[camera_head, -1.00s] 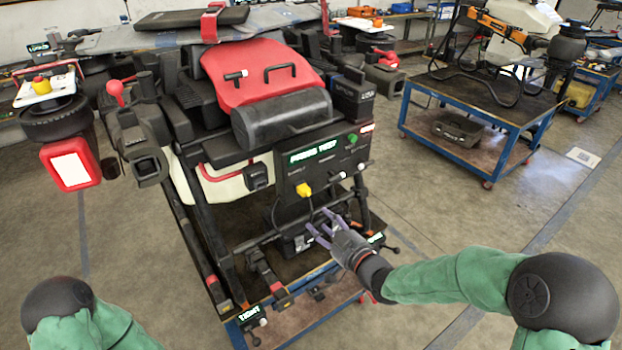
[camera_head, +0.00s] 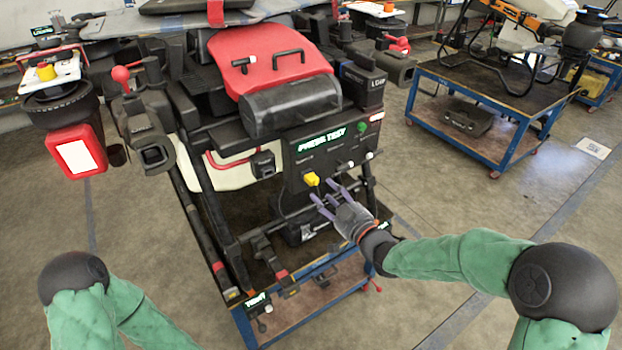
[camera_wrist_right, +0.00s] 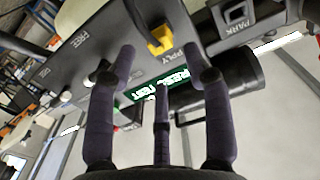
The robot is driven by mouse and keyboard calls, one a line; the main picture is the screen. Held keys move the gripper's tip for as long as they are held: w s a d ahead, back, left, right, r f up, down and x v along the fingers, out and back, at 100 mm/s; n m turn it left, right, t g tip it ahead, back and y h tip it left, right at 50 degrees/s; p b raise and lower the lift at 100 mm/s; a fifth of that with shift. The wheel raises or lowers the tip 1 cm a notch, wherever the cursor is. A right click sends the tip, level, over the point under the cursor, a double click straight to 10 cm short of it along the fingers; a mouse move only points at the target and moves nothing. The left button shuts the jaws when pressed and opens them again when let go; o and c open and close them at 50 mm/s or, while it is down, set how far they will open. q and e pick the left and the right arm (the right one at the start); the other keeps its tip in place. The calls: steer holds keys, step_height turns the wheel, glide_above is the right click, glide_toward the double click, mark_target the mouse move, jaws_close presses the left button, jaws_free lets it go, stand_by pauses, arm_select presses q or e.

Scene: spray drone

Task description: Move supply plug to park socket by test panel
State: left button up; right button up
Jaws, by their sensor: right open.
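The yellow supply plug (camera_head: 311,179) sits in the dark test panel (camera_head: 330,158) on the front of the drone, below a green lit display. In the right wrist view the yellow plug (camera_wrist_right: 160,39) shows beside the word "SUPPLY", partly covered lettering. A socket marked PARK (camera_wrist_right: 238,17) shows at the top right there. My right gripper (camera_head: 331,193) is open and empty, just below and right of the plug, fingers pointing at the panel. In the wrist view its fingers (camera_wrist_right: 162,75) are spread apart, with the plug beyond them. My left gripper is out of view.
The drone's black frame legs and a blue-edged cart (camera_head: 300,310) stand below the panel. A red hatch (camera_head: 268,65) is above. Another blue cart (camera_head: 470,125) with a sprayer frame stands at right. The floor between is clear.

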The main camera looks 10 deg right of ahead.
mark_target(315, 183)
steer(key=b+x, duration=0.1)
steer(key=x, duration=0.3)
steer(key=shift+w+a+f, duration=0.1)
steer(key=shift+f, duration=0.05)
steer(key=shift+b+x, duration=0.35)
steer(key=shift+x, duration=0.55)
steer(key=shift+b, duration=0.65)
stand_by(0.4)
jaws_close()
stand_by(0.4)
steer(key=shift+v, duration=2.95)
